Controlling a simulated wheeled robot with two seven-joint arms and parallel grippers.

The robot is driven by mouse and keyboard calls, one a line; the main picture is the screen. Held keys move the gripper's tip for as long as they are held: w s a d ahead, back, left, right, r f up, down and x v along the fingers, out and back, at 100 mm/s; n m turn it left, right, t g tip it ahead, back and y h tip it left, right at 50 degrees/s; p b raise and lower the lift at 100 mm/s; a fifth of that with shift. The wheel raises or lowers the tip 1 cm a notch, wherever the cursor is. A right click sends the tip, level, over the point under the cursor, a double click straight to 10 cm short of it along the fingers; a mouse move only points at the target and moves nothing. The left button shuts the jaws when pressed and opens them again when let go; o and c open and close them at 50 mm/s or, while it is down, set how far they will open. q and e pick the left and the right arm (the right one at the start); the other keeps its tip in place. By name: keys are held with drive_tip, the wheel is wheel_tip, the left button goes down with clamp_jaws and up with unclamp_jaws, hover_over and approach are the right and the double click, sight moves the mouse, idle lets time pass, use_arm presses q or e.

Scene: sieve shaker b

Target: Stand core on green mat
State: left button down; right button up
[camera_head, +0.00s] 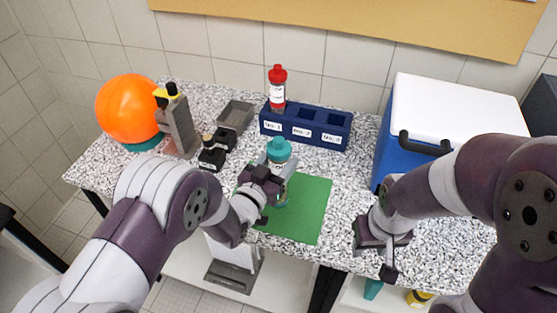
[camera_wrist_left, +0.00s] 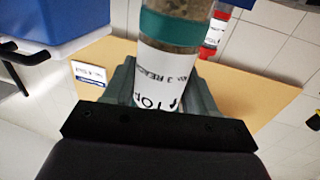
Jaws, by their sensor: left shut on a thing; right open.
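The core (camera_head: 279,152) is a clear cylinder with a teal cap and a white printed label. My left gripper (camera_head: 276,178) is shut around it, and it looks about upright at the left part of the green mat (camera_head: 307,208). I cannot tell whether its bottom touches the mat. In the left wrist view the core (camera_wrist_left: 165,62) sits between both fingers, showing its teal band, grainy filling and label. My right gripper (camera_head: 382,250) is open and empty near the counter's front edge, right of the mat.
A blue rack (camera_head: 305,127) with numbered slots stands behind the mat; a red-capped core (camera_head: 278,90) is in its left slot. A blue cooler (camera_head: 405,143) with white lid is right. A grey tray (camera_head: 235,117), small black bottles (camera_head: 211,154), grey device (camera_head: 178,122) and orange ball (camera_head: 129,107) are left.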

use_arm(q)
drive_tip(key=shift+c, duration=1.7)
unclamp_jaws()
drive_tip(key=shift+s+r, duration=0.1)
drive_tip(key=shift+r, duration=0.05)
drive_tip(key=b+v, duration=0.1)
drive_tip(key=v, duration=1.1)
drive_tip(key=w+a+f+n+g+y, duration=0.2)
drive_tip(key=a+f+g+y, duration=0.2)
drive_tip(key=a+g+y, duration=0.25)
drive_tip(key=s+a+n+g+y, duration=0.2)
drive_tip(key=s+a+g, duration=0.4)
drive_tip(key=s, duration=0.6)
drive_tip(key=shift+s+r+n+g, duration=0.4)
drive_tip(key=shift+n+g, duration=0.4)
drive_tip(key=shift+g, duration=0.25)
drive_tip(key=shift+w+a, duration=0.1)
